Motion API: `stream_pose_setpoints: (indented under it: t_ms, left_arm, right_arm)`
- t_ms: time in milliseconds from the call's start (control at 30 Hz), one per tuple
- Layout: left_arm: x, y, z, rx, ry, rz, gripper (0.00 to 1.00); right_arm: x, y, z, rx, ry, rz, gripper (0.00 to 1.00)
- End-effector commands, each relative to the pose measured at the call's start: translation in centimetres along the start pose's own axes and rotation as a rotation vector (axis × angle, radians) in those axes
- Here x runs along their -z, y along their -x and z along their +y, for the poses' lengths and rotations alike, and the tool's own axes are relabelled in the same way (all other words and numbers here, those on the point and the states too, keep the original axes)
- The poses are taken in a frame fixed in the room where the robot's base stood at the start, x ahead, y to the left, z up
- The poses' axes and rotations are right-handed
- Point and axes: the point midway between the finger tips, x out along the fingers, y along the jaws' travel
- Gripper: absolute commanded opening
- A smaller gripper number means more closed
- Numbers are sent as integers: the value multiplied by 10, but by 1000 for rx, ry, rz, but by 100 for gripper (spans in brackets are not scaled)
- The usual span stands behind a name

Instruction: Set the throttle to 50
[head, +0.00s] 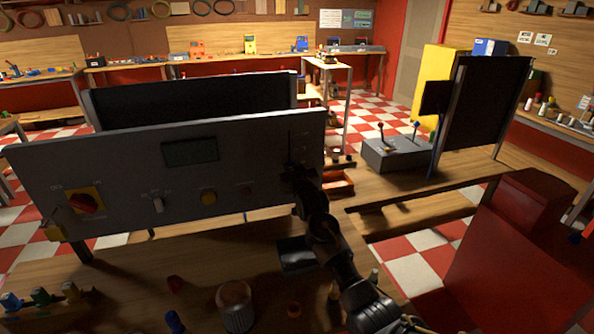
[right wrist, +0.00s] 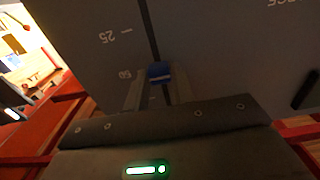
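A grey control panel (head: 110,165) stands on the bench in the head view. Near its right end is the throttle's slot with scale marks (head: 304,145). My right gripper (head: 292,172) is at the lower part of this slot and hides the knob there. In the right wrist view the blue throttle knob (right wrist: 160,72) sits in a dark vertical slot (right wrist: 150,25), between the fingers of my right gripper (right wrist: 160,80), which look closed against its sides. A mark reading 25 (right wrist: 115,37) is above the knob; a small label (right wrist: 124,74) beside it looks like 50. My left gripper is out of view.
The panel also carries a red rotary switch (head: 86,201), a toggle (head: 157,202), a yellow button (head: 208,197) and a dark display (head: 190,150). Several small parts and a ribbed jar (head: 235,306) stand on the bench in front. A red box (head: 505,265) is at the right.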

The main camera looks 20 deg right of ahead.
Motion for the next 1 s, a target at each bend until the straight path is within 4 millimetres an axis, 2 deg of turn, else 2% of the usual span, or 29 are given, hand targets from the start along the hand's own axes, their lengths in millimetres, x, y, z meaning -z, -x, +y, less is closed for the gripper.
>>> stream_pose_setpoints:
  t_ms: [33, 133, 167, 433, 567, 1000]
  left_arm:
    - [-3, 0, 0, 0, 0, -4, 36]
    - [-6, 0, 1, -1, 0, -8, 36]
    - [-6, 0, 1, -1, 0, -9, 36]
    - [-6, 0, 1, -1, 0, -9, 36]
    - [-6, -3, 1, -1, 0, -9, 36]
    - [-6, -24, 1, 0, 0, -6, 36]
  right_arm:
    - [-2, 0, 0, 0, 0, -3, 31]
    - [-2, 1, 1, -1, 0, -2, 44]
    - [-2, 1, 1, -1, 0, -2, 45]
    - [-2, 1, 1, -1, 0, -1, 45]
    - [-3, 9, 1, -1, 0, -1, 45]
    - [-4, 82, 1, -1, -1, 0, 45]
